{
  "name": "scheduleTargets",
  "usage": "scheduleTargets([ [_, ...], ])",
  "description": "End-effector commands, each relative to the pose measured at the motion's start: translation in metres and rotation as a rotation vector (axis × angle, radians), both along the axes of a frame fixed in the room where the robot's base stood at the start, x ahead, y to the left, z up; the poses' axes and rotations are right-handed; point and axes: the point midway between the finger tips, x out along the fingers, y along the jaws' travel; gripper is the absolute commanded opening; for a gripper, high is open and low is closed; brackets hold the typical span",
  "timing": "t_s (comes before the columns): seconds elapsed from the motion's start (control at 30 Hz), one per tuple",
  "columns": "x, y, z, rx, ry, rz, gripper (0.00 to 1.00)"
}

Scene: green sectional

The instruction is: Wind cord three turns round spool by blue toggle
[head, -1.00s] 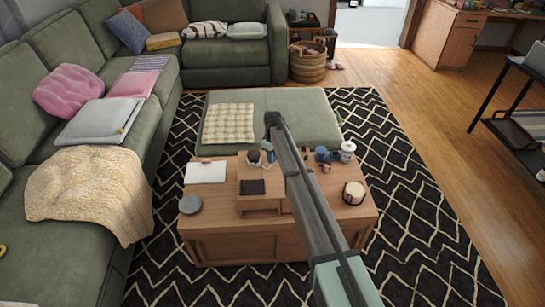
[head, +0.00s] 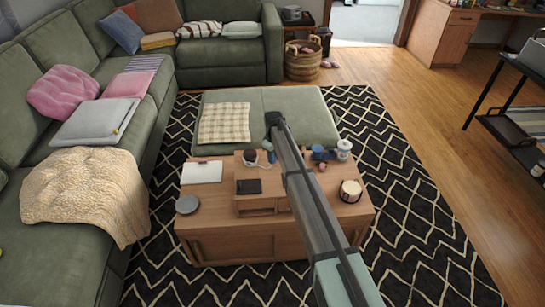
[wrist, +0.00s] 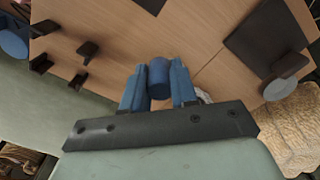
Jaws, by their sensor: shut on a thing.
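My gripper (wrist: 160,85) has blue fingers shut on a short blue cylinder (wrist: 158,72), which looks like the blue toggle, above the wooden table. In the head view the far end of my arm hangs over the table's back edge, with a blue shape (head: 271,156) under it. Dark upright pieces (wrist: 88,48) stand on the wood to the left in the wrist view. A small pale thing shows partly behind the right finger. I cannot make out the cord's path or any turns, and cannot tell which thing is the spool.
The wooden table (head: 240,248) holds a black flat item (head: 248,186), a white sheet (head: 202,171), a grey disc (head: 187,204), a cream drum-shaped thing (head: 350,191) and a white-topped item (head: 344,147). A green ottoman (head: 285,110) stands behind; the sofa (head: 60,240) is at left.

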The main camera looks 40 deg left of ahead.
Motion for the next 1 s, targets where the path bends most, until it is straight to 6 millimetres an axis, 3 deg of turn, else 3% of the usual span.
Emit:
scheduleTargets([
  [0.23,0.004,-0.01,0.0,0.0,0.0,0.0,0.0],
  [1.0,0.004,-0.01,-0.014,0.0,0.0,0.0,0.0],
])
